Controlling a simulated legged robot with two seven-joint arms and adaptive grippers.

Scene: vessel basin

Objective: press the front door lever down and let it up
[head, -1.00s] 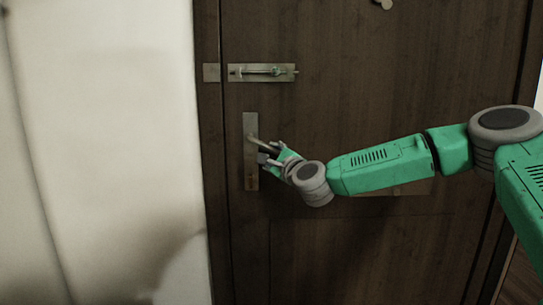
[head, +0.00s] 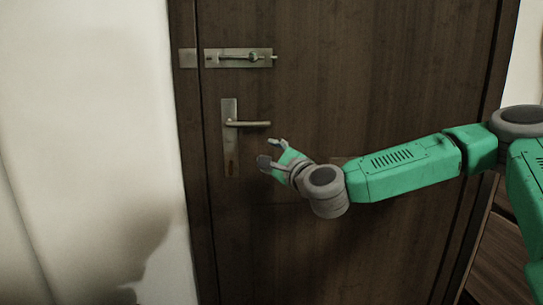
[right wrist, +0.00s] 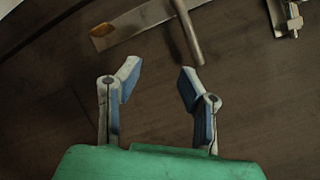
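The front door (head: 350,90) is dark brown wood and looks closed. Its lever (head: 250,124) is a metal bar pointing right from an upright metal plate (head: 229,150), and it looks level. My right gripper (head: 268,152) is open and empty, below and to the right of the lever, apart from it. In the right wrist view the lever (right wrist: 190,38) ends just beyond my open fingers (right wrist: 156,74), with a gap between. The left gripper is not in view.
A metal slide bolt (head: 240,57) is mounted on the door above the lever. A pale wall (head: 90,120) stands left of the door frame. Wooden floor (head: 500,262) shows at the lower right.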

